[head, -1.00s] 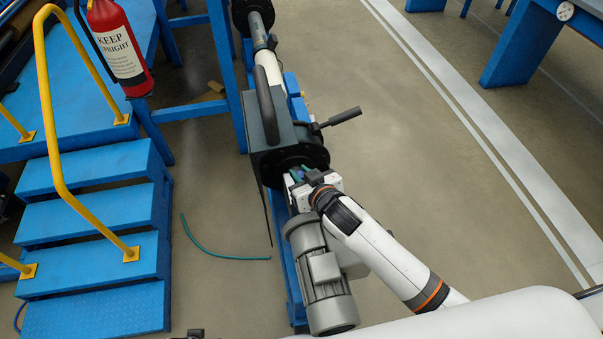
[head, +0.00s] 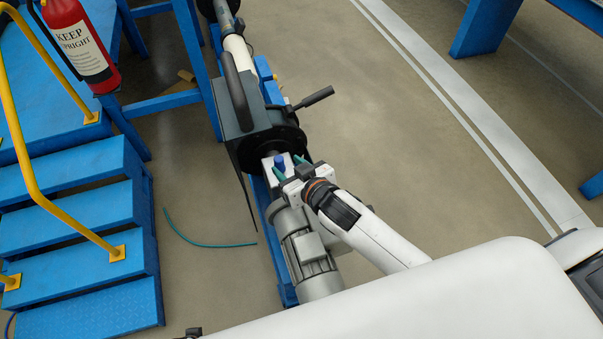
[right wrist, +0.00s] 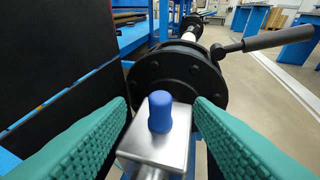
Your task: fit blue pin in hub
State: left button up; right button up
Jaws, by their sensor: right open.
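A blue pin (right wrist: 160,111) with a rounded top stands upright at the top of a shiny metal block (right wrist: 157,148); how deep it sits is hidden. In the head view the pin (head: 280,162) is a small blue spot just in front of the dark round flange (head: 275,138), which may be the hub. The flange (right wrist: 176,78) fills the middle of the right wrist view, behind the pin. My right gripper (head: 285,168) is open, its green ribbed fingers on either side of the pin with visible gaps, touching nothing I can make out. My left gripper is not in view.
A grey motor (head: 303,255) sits below the gripper. A black lever (head: 315,98) sticks out right of the flange, and a dark guard plate (head: 240,170) stands on the left. Blue steps (head: 80,230) are farther left.

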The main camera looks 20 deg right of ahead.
pick_arm(q)
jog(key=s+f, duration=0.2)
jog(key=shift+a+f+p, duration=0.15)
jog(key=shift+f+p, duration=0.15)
jog(key=shift+p, duration=0.05)
pick_arm(e)
jog(key=v, duration=0.6)
jog(key=shift+s+r, duration=0.15)
jog(key=shift+s, duration=0.1)
